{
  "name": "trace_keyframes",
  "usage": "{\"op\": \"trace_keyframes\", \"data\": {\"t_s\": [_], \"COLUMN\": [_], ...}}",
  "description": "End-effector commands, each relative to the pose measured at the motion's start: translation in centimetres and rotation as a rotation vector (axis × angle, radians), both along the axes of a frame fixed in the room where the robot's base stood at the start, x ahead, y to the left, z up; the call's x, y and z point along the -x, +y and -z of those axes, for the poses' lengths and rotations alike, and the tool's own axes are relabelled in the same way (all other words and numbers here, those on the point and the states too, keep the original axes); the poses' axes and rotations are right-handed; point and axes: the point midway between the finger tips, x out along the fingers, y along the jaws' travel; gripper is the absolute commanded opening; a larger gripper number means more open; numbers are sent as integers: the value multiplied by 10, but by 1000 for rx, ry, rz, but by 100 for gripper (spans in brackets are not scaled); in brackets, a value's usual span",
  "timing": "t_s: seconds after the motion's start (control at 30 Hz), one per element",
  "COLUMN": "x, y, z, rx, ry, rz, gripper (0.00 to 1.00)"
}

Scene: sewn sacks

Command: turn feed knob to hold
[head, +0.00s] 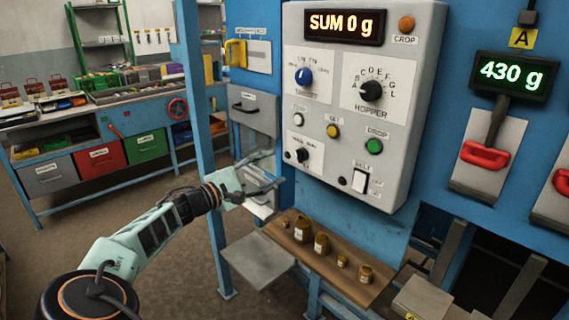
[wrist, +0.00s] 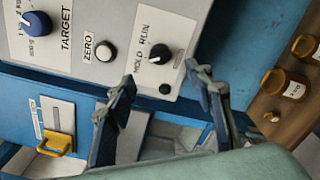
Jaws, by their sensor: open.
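The feed knob (head: 303,155) is a small black knob on a white plate, low on the left of the grey control panel. In the wrist view the knob (wrist: 160,54) has the words HOLD and RUN beside it. A small white mark on it appears to face the HOLD side, but it is too small to be sure. My gripper (head: 273,170) is open and empty, left of and a little below the knob in the head view. In the wrist view my gripper (wrist: 155,84) has its fingers spread below the knob, apart from it.
The blue target knob (head: 304,76), black hopper knob (head: 371,90), yellow button (head: 333,131), green button (head: 374,146) and white rocker switch (head: 360,181) share the panel. Several brown weights (head: 321,243) stand on a wooden shelf below. A yellow handle (wrist: 57,144) is left of my fingers.

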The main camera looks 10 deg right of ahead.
Motion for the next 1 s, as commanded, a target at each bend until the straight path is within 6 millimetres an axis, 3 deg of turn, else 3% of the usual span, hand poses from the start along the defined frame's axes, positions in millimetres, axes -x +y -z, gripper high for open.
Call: {"op": "trace_keyframes", "data": {"t_s": [0.2,0.63,0.77,1.0], "x": [15,18,28,78], "y": [20,18,-11,-102], "z": [0,-1,-5,-8], "rx": [-1,-7,-52,-230], "ry": [1,5,38,193], "rz": [1,12,77,289], "gripper": [48,48,48,48]}}
